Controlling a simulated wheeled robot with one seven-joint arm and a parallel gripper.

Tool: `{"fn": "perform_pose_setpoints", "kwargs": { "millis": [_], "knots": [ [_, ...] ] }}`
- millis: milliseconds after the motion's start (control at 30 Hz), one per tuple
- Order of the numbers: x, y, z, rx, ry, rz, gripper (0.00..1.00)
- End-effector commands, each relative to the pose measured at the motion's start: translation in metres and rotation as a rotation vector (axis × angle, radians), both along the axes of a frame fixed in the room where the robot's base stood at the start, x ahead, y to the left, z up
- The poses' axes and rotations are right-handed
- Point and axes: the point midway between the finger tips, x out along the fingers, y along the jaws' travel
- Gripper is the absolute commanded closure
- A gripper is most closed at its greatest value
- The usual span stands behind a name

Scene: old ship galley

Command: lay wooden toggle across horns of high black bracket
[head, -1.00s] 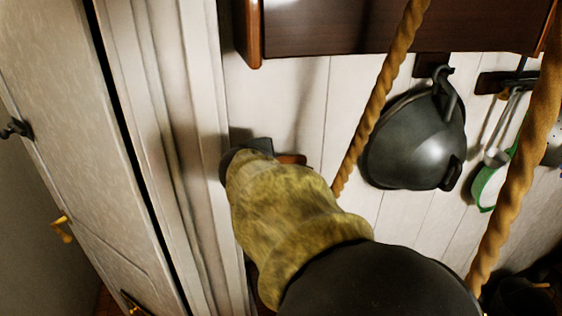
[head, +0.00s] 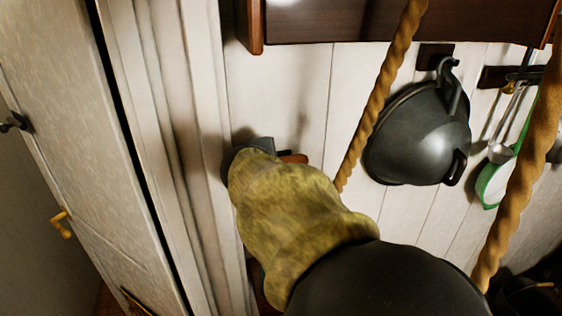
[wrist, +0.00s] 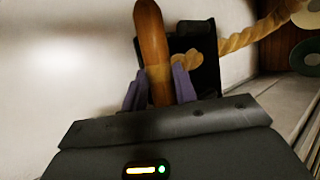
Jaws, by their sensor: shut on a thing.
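The wooden toggle (wrist: 152,35) stands lengthwise between the purple fingers of my gripper (wrist: 160,82) in the wrist view, and the fingers are shut on it. A twisted rope (wrist: 245,38) runs from the right to a loop beside the toggle. The high black bracket (wrist: 207,42) shows as a dark plate behind and right of the toggle; its horns are not clear, and I cannot tell whether the toggle touches it. In the head view a brown end of the toggle (head: 294,158) shows past my yellow-sleeved arm, which hides most of the gripper.
A dark wood cabinet (head: 400,25) hangs above. A black pot (head: 420,135) and a green-rimmed utensil (head: 490,183) hang at right on the white plank wall (head: 290,90). A thick rope (head: 522,165) crosses the right side. A white door (head: 70,150) and its frame stand close at left.

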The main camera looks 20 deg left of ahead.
Motion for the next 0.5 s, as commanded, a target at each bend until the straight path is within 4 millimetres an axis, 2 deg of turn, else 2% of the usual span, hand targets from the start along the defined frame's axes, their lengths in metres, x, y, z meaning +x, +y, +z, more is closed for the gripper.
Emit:
{"fn": "perform_pose_setpoints", "kwargs": {
  "millis": [500],
  "knots": [
    [-0.001,0.000,-0.012,0.000,0.000,0.001,0.96]
  ]
}}
